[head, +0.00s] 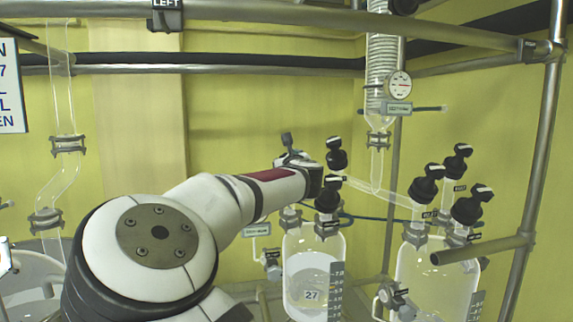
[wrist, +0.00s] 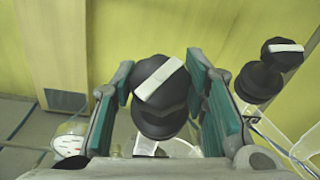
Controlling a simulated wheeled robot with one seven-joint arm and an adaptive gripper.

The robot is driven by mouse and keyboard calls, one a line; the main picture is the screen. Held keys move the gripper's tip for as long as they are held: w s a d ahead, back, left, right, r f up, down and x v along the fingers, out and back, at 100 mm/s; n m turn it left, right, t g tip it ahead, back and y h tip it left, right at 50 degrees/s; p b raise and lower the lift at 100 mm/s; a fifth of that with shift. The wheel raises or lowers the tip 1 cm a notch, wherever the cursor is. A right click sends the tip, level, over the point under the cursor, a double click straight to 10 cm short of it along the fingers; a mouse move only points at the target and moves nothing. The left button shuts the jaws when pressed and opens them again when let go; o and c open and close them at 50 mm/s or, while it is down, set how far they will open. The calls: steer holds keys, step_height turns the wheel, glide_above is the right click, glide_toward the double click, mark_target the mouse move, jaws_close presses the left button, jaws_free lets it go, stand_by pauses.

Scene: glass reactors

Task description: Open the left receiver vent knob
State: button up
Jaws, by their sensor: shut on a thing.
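In the wrist view, a black vent knob (wrist: 160,118) with a white bar across its top stands between the two green-padded fingers of my gripper (wrist: 160,82). The fingers are shut on it from both sides, and the white bar runs at a slant. In the head view, the left receiver (head: 306,262), a clear bottle marked 27, stands below the end of my arm. My fingers and the held knob are hidden there behind the arm. Two other black knobs, an upper one (head: 336,157) and a lower one (head: 328,195), show beside the arm's end.
The right receiver (head: 432,275) carries several black knobs and stands to the right. In the wrist view another black knob (wrist: 283,55) is close on the right. A glass coil column with a gauge (head: 400,85) hangs behind. Metal frame rails (head: 300,14) cross above.

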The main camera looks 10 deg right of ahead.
steer(key=shift+d+f+n+y+b, duration=0.3)
steer(key=shift+n+y+b, duration=0.1)
steer(key=shift+n+y, duration=0.3)
